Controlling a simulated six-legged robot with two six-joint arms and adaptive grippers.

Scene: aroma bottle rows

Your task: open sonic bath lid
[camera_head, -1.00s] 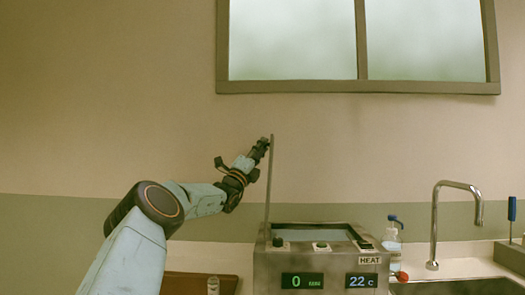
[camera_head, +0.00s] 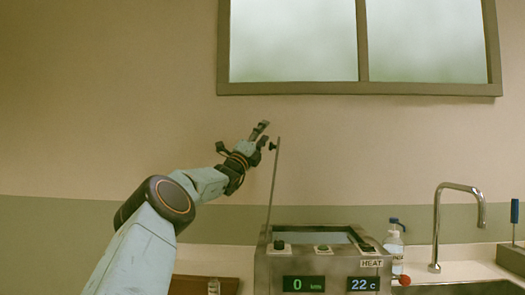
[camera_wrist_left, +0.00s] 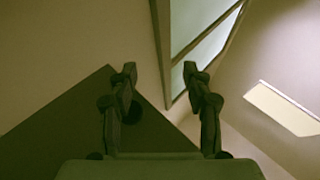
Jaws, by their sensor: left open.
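The sonic bath (camera_head: 318,260) is a metal box with a display on its front, on the counter. Its lid (camera_head: 273,190) is raised, standing nearly upright at the left edge and seen almost edge-on, with its top leaning slightly right. A small dark knob (camera_head: 272,146) is on the lid's left face near the top. The bath's opening (camera_head: 315,237) is uncovered. My left gripper (camera_head: 262,132) is open and empty, just left of the lid's top, beside the knob. In the left wrist view its two fingers (camera_wrist_left: 158,78) stand apart with nothing between them. My right gripper is not in view.
A bottle (camera_head: 394,248) stands right of the bath, near a sink with a curved tap (camera_head: 437,225). A brown tray (camera_head: 190,286) and a small vial (camera_head: 214,287) are at the lower left. A window (camera_head: 360,88) is in the wall above.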

